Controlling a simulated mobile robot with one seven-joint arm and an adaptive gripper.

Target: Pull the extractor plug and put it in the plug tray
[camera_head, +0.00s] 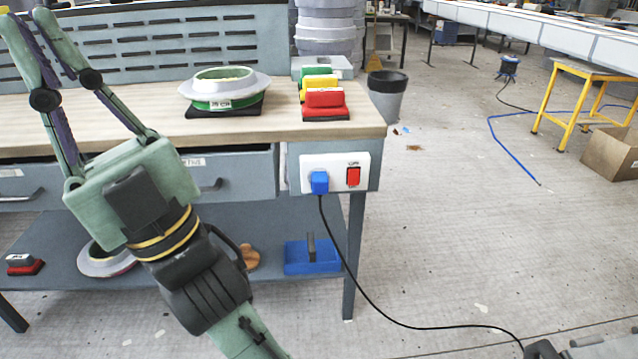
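A blue plug (319,182) sits in a white socket plate (336,173) on the bench's front right corner. A red rocker switch (353,176) is beside it on the plate. A black cord (365,297) hangs from the plug and runs along the floor to the lower right. A blue tray (300,268) stands on the lower shelf below the socket, with a dark upright handle or divider; I cannot tell if it is the plug tray. My gripper (28,22) is at the upper left, fingers pointing up, open and empty, well away from the plug.
The bench top (150,118) carries a ring mould (224,88), green, yellow and red blocks (325,104) and a grey tray (342,66). Floor to the right is mostly clear, near a yellow stand (590,72) and cardboard box (612,155).

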